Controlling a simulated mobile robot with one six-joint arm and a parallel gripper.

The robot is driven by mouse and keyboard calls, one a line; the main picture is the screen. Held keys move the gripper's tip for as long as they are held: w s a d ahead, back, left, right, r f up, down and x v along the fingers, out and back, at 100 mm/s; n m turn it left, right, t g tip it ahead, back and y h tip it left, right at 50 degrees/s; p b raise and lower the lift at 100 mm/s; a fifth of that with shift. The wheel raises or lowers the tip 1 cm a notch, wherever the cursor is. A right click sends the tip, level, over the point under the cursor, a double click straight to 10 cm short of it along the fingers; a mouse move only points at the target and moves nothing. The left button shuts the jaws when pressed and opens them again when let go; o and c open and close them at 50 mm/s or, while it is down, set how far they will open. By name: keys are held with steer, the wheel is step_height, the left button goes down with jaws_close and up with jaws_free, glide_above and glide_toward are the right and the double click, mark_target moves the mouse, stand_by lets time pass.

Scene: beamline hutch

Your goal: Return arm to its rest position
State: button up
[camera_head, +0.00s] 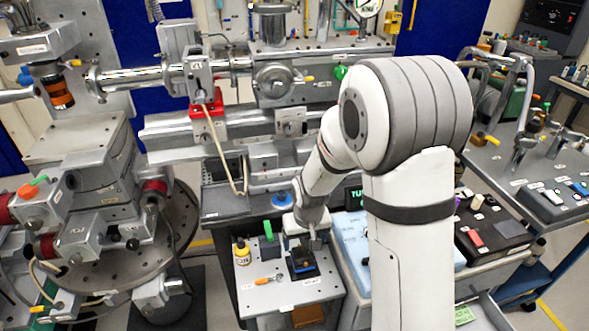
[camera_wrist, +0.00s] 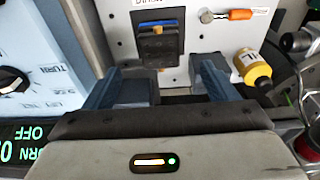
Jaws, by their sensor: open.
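My white arm (camera_head: 410,190) stands in the right middle of the head view, bent over and reaching down to a small grey bench. My gripper (camera_head: 316,242) is low over that bench, close to a black block with a blue part (camera_head: 302,264). In the wrist view my gripper (camera_wrist: 163,82) shows two blue-grey fingers spread wide, with nothing held between them. The black block (camera_wrist: 160,48) lies ahead of the gap between the fingers. Whether a finger touches it cannot be told.
A light blue panel (camera_head: 350,240) is close beside my gripper. Beamline equipment (camera_head: 270,85) fills the back. A cart (camera_head: 510,170) stands at right.

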steer(key=shift+d+r, duration=0.1)
steer(key=shift+r, duration=0.2)
steer(key=s+d+r+m, duration=0.1)
steer(key=s+d+r, duration=0.4)
steer(key=s+r, duration=0.4)
steer(key=s+d+r+m, duration=0.1)
steer(key=s+d+r, duration=0.4)
steer(key=s+r, duration=0.4)
steer(key=shift+s+t, duration=0.4)
steer(key=shift+s, duration=0.25)
